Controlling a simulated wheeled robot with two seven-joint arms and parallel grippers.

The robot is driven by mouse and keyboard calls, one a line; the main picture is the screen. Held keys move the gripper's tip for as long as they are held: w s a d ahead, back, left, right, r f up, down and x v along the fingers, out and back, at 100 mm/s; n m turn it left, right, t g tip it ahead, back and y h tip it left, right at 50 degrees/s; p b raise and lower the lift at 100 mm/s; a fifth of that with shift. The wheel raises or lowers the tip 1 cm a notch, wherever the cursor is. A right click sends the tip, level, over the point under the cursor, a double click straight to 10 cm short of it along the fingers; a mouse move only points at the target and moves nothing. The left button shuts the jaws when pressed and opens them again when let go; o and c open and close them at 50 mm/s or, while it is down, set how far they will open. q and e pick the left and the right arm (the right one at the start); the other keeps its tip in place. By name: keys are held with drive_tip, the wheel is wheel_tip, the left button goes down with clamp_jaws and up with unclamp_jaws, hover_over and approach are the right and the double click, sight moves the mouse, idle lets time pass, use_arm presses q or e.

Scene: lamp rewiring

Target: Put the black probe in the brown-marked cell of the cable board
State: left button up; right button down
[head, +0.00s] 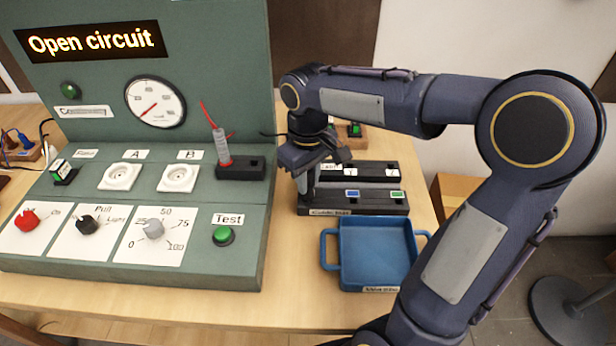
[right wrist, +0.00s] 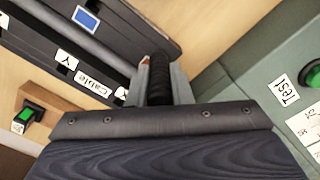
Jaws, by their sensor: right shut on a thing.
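The cable board (head: 352,209) is a long black block on the table, with a blue mark (head: 352,193) and a green mark (head: 397,194) on its front row and white labels behind. My right gripper (head: 306,188) points down at the board's left end and hides that part. In the right wrist view its fingers are shut on the black probe (right wrist: 159,78), a dark ribbed handle. The probe's tip is hidden. A small brown-orange patch (right wrist: 145,60) shows beside the fingers; I cannot tell whether it is the brown mark. My left gripper is not in view.
The green test panel (head: 190,220) stands left of the board. A red probe (head: 219,140) stands upright in a black holder (head: 242,168) on it. A blue tray (head: 375,252) lies in front of the board. A small block with a green switch (head: 355,130) is behind.

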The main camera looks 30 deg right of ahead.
drive_tip(key=shift+f, duration=0.5)
drive_tip(key=c, duration=1.2)
unclamp_jaws()
drive_tip(key=shift+c, duration=0.2)
wheel_tip(320, 180, up, 8)
drive_tip(key=shift+f, duration=0.1)
drive_tip(key=shift+s, duration=0.1)
